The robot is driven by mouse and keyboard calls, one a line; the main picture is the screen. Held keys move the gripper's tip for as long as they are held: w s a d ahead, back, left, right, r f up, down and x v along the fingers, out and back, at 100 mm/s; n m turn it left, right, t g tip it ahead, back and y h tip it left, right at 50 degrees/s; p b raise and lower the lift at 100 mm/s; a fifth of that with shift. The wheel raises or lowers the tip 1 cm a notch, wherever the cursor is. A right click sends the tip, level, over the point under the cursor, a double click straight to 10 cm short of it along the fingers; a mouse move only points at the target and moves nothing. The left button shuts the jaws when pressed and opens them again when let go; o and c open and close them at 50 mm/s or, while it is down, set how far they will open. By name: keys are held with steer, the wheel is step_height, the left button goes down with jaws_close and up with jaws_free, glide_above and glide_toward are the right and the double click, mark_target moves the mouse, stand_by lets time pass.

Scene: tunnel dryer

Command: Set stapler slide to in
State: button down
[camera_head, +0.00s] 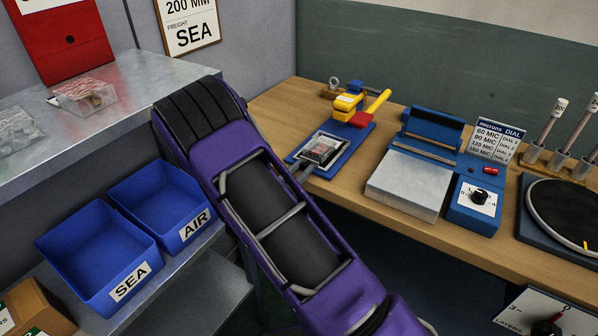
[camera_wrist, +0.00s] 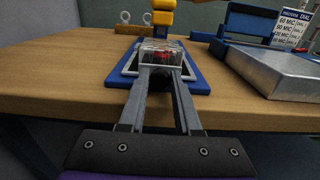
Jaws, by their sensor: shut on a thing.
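The stapler slide (camera_head: 333,162) is a light-edged plate on the near part of the base. A clear packet with red and dark contents (camera_head: 320,150) lies on it, also in the wrist view (camera_wrist: 161,53). My gripper (camera_wrist: 162,72) reaches in from the near side and is shut on the slide's near end, just below the packet. The exact contact is hidden.
A sealer with a metal plate (camera_head: 408,185) and a dial box (camera_head: 475,203) stand right of the stapler. Blue bins marked SEA (camera_head: 130,291) and AIR (camera_head: 196,226) sit left, below a metal shelf (camera_head: 150,100). The wood bench (camera_head: 290,105) is clear left of the stapler.

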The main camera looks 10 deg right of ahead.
mark_target(309, 162)
steer(key=b+x, duration=0.1)
steer(key=x, duration=0.5)
steer(key=shift+w+d, duration=0.3)
steer(key=shift+d+r, duration=0.1)
steer(key=c, duration=0.6)
jaws_free()
steer(key=shift+w+d, duration=0.1)
steer(key=shift+w, duration=0.05)
steer(key=shift+c, duration=0.2)
steer(key=v, duration=1.7)
steer(key=shift+s+a+p, duration=0.2)
steer(key=shift+p, duration=0.1)
